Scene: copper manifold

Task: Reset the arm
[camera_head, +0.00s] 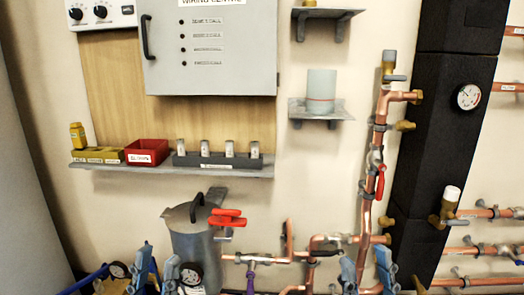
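My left gripper (158,266) is at the bottom edge of the head view, left of centre. Its two blue-grey fingers stand apart and point up, with no held object visible between them. My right gripper (365,264) is at the bottom, right of centre. Its two fingers are spread wider, and a vertical copper pipe (366,215) shows between them; I cannot tell the depth between pipe and fingers. Both wrists and arms are cut off by the lower edge.
A grey canister (192,243) with red handles (227,217) stands near my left gripper. Copper pipework (262,258) runs between the grippers. A black column (425,150) rises at right. A shelf (215,172) holds a red bin (147,152). Bare wall lies above the pipework.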

